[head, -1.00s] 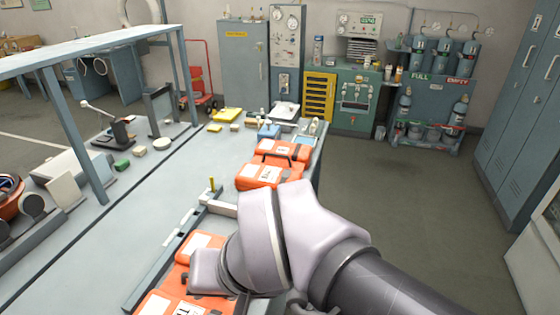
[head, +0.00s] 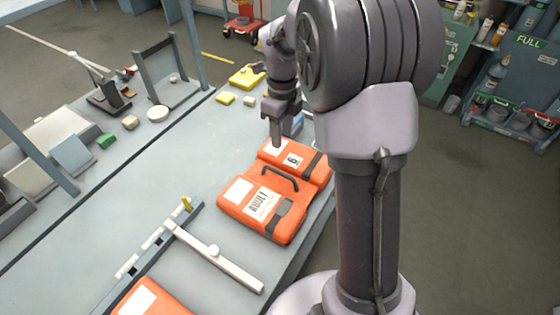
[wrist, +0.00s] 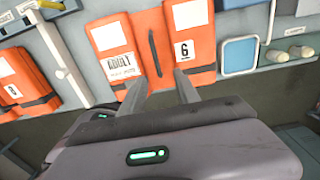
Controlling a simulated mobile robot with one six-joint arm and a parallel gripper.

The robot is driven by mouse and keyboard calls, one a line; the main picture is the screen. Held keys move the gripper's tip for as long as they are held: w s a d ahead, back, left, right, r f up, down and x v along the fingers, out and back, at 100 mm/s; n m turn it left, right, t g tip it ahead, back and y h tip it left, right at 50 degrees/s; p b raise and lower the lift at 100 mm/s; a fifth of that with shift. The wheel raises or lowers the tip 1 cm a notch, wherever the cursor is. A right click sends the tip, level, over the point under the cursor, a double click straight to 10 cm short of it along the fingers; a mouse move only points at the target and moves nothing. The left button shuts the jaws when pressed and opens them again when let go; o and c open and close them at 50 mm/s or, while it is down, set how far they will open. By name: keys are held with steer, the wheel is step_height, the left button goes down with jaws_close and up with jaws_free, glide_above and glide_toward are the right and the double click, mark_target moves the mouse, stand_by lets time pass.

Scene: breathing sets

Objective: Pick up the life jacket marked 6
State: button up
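The orange life jacket marked 6 (head: 258,205) lies on the bench with a dark carry handle, black straps and white labels. In the wrist view this jacket (wrist: 150,50) shows an ADULT label on its left half and a 6 on its right half. My gripper (head: 278,140) is above the far end of the jacket in the head view. In the wrist view my gripper (wrist: 162,88) has its two fingers apart with nothing between them, pointing at the jacket near its dark middle handle. Whether the fingertips touch it I cannot tell.
Another orange jacket (head: 150,298) lies nearer on the bench, beyond a white divider bar (head: 215,257). Yellow items (head: 246,77) lie farther back.

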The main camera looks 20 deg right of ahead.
mark_target(279, 172)
steer(key=f+b, duration=0.1)
steer(key=f, duration=0.2)
steer(key=f+b, duration=0.1)
steer(key=f, duration=0.3)
steer(key=f+b, duration=0.1)
steer(key=f, duration=0.3)
steer(key=shift+s+a+f, duration=0.15)
steer(key=shift+s+a, duration=0.15)
steer(key=shift+a, duration=0.1)
step_height(279, 172, down, 5)
steer(key=shift+a+r+b, duration=0.1)
steer(key=shift+a+b, duration=0.05)
steer(key=shift+b, duration=1.1)
steer(key=shift+r, duration=0.1)
steer(key=shift+c, duration=0.7)
jaws_close()
